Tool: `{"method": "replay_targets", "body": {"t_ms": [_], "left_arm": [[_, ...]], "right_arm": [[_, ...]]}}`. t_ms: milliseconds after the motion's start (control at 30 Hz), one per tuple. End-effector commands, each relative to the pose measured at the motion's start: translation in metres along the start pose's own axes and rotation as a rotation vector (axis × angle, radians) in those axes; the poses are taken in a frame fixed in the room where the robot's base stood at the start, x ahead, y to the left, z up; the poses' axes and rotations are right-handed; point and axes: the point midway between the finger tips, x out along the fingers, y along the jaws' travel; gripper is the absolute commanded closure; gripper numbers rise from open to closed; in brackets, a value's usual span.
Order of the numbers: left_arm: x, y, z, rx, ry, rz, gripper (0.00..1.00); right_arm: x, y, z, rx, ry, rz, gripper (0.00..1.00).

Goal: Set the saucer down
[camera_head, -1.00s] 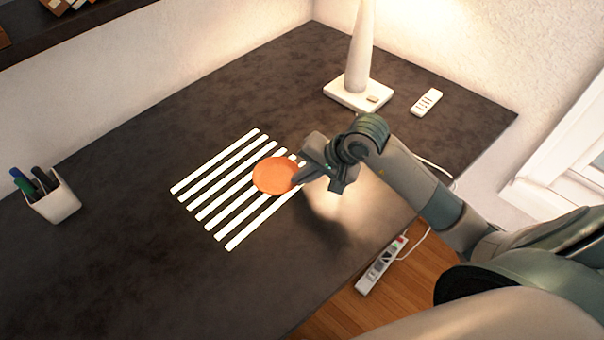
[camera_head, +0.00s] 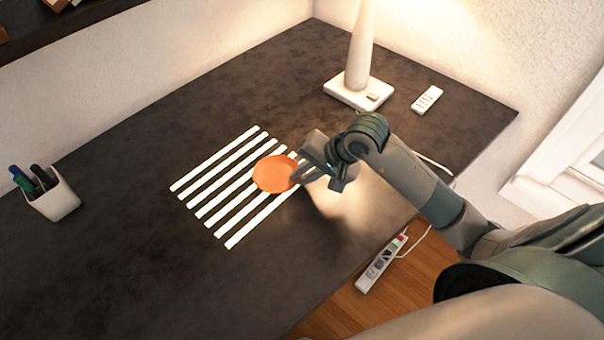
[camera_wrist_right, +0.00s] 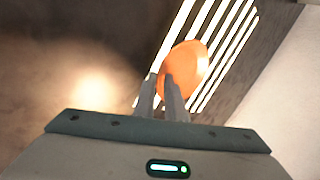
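The saucer (camera_head: 273,174) is a round orange dish over the right part of a set of white parallel strips (camera_head: 213,173) on the dark desk. My right gripper (camera_head: 299,175) comes in from the right, with its fingers at the saucer's right rim. In the right wrist view the saucer (camera_wrist_right: 189,68) shows beyond the fingertips (camera_wrist_right: 160,82), which are close together with its rim between them. I cannot tell whether its underside touches the strips. My left gripper is not in view.
A white lamp (camera_head: 357,94) and a remote (camera_head: 427,99) are at the back right of the desk (camera_head: 120,270). A white pen cup (camera_head: 55,201) stands at the left. A power strip (camera_head: 381,266) lies beyond the right edge. The front left is clear.

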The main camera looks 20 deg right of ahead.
Motion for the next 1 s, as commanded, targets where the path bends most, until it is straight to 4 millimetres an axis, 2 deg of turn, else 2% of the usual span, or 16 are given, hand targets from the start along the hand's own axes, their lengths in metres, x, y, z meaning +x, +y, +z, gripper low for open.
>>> {"method": "replay_targets", "body": {"t_ms": [333, 433, 533, 800, 1000], "left_arm": [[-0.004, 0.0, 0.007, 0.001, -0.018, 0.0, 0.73], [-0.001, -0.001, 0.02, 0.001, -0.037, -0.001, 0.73], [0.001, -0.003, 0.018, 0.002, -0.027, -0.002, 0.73], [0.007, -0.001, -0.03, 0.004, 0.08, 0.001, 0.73], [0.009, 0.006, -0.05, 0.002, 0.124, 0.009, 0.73]], "right_arm": [[-0.003, -0.002, 0.0, 0.0, 0.0, 0.001, 0.89], [-0.013, -0.001, -0.002, -0.002, 0.004, 0.0, 0.89], [-0.029, -0.001, -0.002, -0.003, 0.005, -0.001, 0.89], [-0.079, -0.001, -0.002, -0.004, 0.005, 0.0, 0.89], [-0.108, -0.001, -0.002, -0.002, 0.003, 0.0, 0.89]]}}
